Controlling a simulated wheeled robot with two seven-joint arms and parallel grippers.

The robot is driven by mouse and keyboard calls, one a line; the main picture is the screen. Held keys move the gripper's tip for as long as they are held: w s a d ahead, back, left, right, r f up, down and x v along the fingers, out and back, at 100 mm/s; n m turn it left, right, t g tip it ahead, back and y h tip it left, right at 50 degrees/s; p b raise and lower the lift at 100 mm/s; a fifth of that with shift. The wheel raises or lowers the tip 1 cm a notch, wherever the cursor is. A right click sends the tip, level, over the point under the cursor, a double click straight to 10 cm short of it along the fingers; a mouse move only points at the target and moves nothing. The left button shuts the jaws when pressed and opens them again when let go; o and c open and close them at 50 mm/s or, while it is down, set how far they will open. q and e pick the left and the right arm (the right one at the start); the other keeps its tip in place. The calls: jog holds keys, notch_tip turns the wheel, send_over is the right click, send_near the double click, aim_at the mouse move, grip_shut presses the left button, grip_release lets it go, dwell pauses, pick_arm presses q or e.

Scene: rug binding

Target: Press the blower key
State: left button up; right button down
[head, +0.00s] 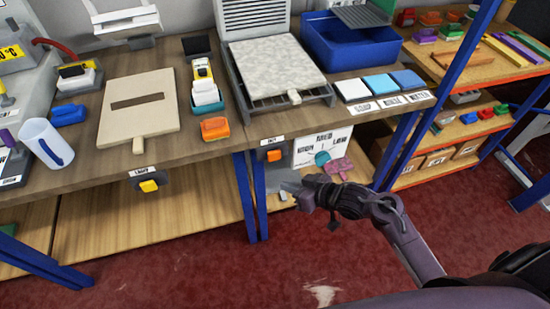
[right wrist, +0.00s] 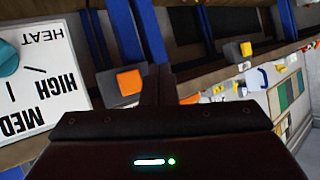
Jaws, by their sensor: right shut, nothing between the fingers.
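An orange key (head: 274,155) sits on a dark box under the bench's front edge, below a small white label I cannot read clearly. It also shows in the right wrist view (right wrist: 130,82). A yellow key (head: 148,186) on a similar box hangs farther left under a label that seems to read LIGHT. I cannot tell for sure which key is the blower's. My right gripper (head: 284,190) is shut and empty, below the orange key and apart from it. In the right wrist view its dark fingers (right wrist: 156,84) are beside the orange key. My left gripper is not in view.
A white heat panel (head: 308,158) with a teal knob (head: 322,158) is just right of the orange key. A blue bench leg (head: 246,200) stands to its left. Red floor in front is open.

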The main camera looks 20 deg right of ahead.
aim_at(272, 160)
jog(key=w+b, duration=0.2)
jog(key=w, duration=0.5)
jog(key=shift+w+a+b, duration=0.15)
jog(key=shift+b, duration=0.15)
dwell(0.7)
jog(key=shift+w, duration=0.1)
dwell(0.9)
jog(key=shift+w, duration=0.3)
jog(key=shift+w, duration=0.5)
dwell(0.8)
jog(key=shift+s+p, duration=0.9)
